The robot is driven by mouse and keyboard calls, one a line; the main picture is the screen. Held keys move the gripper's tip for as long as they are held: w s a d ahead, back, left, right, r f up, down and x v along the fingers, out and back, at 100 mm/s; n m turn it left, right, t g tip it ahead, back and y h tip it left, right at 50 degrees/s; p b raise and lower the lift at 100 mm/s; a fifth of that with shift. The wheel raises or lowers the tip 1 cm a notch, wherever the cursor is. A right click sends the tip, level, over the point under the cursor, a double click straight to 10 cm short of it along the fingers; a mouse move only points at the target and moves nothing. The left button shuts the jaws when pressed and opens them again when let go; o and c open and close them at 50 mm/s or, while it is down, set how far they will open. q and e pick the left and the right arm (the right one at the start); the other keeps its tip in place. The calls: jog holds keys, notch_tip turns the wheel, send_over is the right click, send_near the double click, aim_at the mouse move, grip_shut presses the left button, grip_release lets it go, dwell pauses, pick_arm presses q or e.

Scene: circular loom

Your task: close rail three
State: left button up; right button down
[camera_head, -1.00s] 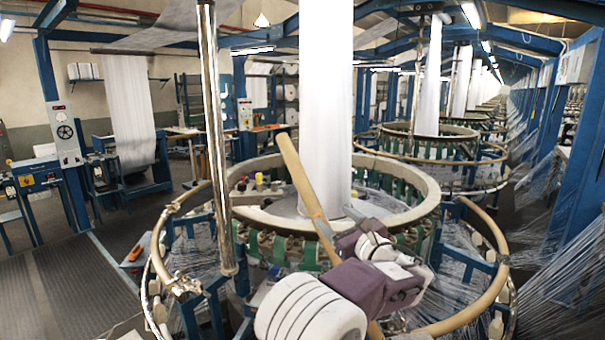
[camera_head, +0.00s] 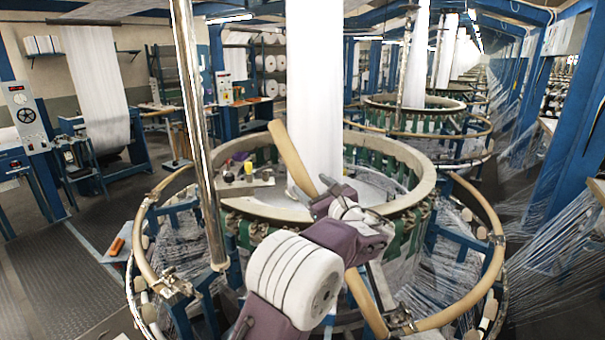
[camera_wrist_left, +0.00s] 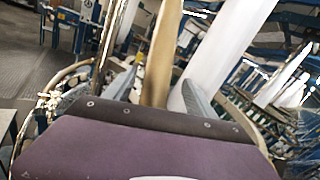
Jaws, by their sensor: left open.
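One tan rail section (camera_head: 288,150), seemingly rail three, stands raised and tilted across the front of the near circular loom (camera_head: 270,212). Its lower end is near a metal bracket (camera_head: 401,322) at the front right of the outer ring. My left gripper (camera_head: 318,191) is open at the rail's middle, coming from the front. In the left wrist view the rail (camera_wrist_left: 162,55) rises between the two grey fingers (camera_wrist_left: 157,92), with a gap visible towards the right finger. Whether either finger touches it I cannot tell. My right gripper is not in view.
Other tan rail sections curve low around the loom at left (camera_head: 146,226) and right (camera_head: 490,225). A shiny vertical pole (camera_head: 197,130) stands left of the raised rail. White fabric (camera_head: 314,90) hangs behind it.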

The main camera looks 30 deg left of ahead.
aim_at(302, 179)
pick_arm(q)
jog(key=x, duration=0.2)
jog(key=p+x, duration=0.1)
jog(key=x, duration=0.1)
jog(key=f+p+x, duration=0.1)
jog(key=x, duration=0.2)
jog(key=shift+a, duration=0.15)
jog(key=shift+s+d+r, duration=0.3)
jog(key=shift+s+d, duration=0.05)
jog(key=shift+d, duration=0.2)
jog(key=shift+a+f, duration=0.1)
grip_shut()
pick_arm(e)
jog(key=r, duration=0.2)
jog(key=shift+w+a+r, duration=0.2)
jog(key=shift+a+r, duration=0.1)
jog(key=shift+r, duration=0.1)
